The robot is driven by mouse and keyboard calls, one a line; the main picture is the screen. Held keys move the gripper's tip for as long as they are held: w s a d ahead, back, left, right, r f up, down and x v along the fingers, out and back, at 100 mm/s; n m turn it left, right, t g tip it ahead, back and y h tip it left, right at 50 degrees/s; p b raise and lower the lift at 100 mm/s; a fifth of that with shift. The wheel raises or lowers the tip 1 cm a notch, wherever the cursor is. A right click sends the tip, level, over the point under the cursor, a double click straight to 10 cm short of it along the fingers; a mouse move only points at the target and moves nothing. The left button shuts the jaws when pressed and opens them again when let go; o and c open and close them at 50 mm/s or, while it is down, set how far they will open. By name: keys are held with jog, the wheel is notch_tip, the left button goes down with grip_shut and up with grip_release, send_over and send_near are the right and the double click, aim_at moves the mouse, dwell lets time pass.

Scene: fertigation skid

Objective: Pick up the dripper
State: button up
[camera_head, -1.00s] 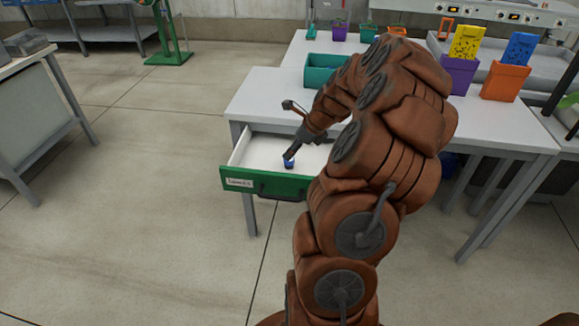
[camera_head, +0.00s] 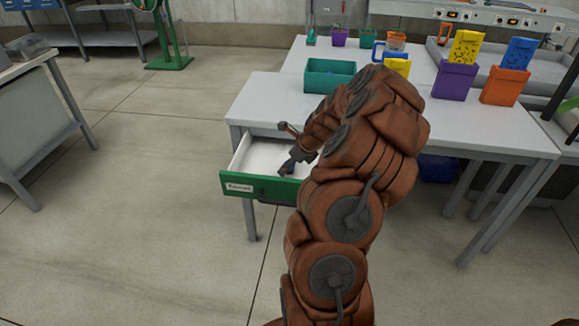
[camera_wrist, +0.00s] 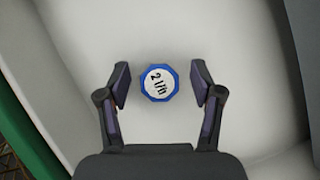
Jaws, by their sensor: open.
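The dripper (camera_wrist: 158,83) is a small blue piece with a many-sided rim and a white top marked "2 l/h". In the wrist view it lies on the white drawer floor (camera_wrist: 225,40). My gripper (camera_wrist: 160,82) is open, with one finger on each side of the dripper and a gap on both sides. In the head view my gripper (camera_head: 286,165) reaches down into the open drawer with the green front (camera_head: 240,185). The dripper cannot be made out there.
The drawer's green front wall shows at the left of the wrist view (camera_wrist: 35,120). On the white table (camera_head: 270,95) above stands a teal bin (camera_head: 328,88). Purple (camera_head: 455,82) and orange (camera_head: 503,87) pots with yellow and blue cards stand to the right.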

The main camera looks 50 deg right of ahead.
jog(key=c, duration=0.9)
jog(key=shift+r, duration=0.1)
